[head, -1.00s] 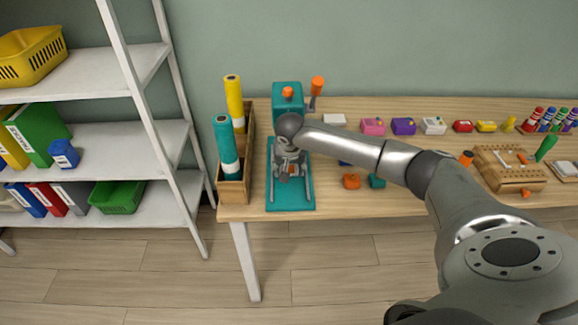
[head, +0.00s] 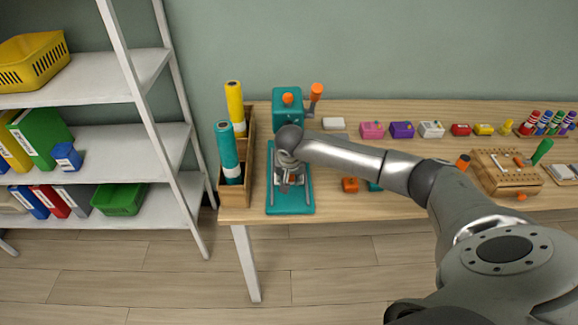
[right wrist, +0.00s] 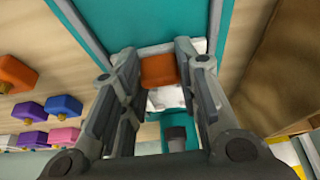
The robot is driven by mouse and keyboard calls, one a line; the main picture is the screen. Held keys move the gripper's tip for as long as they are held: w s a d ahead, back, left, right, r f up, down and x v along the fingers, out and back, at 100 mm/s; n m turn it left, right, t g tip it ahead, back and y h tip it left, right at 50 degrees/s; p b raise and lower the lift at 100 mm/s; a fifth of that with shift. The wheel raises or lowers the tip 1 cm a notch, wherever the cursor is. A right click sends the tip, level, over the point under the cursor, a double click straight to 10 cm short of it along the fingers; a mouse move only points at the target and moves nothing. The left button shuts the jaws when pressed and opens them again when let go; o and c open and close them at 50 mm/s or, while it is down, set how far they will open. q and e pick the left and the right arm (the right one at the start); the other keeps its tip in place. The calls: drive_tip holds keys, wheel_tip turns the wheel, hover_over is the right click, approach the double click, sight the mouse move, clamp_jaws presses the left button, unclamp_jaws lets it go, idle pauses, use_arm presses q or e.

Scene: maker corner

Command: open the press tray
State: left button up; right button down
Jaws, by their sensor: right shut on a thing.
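The press is teal, with a tall body (head: 287,103) at the back, an orange-tipped lever (head: 315,97) and a flat teal base (head: 290,205) with two grey rails. My right gripper (head: 289,183) points down over the rails, in front of the body. In the right wrist view its fingers (right wrist: 160,80) are shut on the orange tray handle (right wrist: 158,70). White tray surface (right wrist: 168,98) shows beside the handle. The arm and fingers hide most of the tray in the head view. My left gripper is not in view.
A wooden box with a teal roll (head: 228,150) and a yellow roll (head: 235,103) stands close left of the press. An orange block (head: 350,184) lies to the right, near my forearm. Small coloured boxes line the back. The floor before the table is clear.

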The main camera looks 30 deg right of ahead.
drive_tip(key=s+a+p, duration=0.1)
drive_tip(key=s+p, duration=0.1)
drive_tip(key=s+a+p, duration=0.1)
drive_tip(key=s+p, duration=0.1)
drive_tip(key=s+a+p, duration=0.1)
drive_tip(key=s+p, duration=0.1)
drive_tip(key=shift+s+a+r, duration=0.1)
drive_tip(key=shift+a+r, duration=0.05)
drive_tip(key=shift+a, duration=0.25)
drive_tip(key=shift+s+a+p, duration=0.15)
drive_tip(key=shift+s+p, duration=0.1)
drive_tip(key=shift+p, duration=0.05)
drive_tip(key=c, duration=1.1)
unclamp_jaws()
drive_tip(key=v, duration=1.1)
drive_tip(key=shift+a+r, duration=0.1)
drive_tip(key=shift+r, duration=0.25)
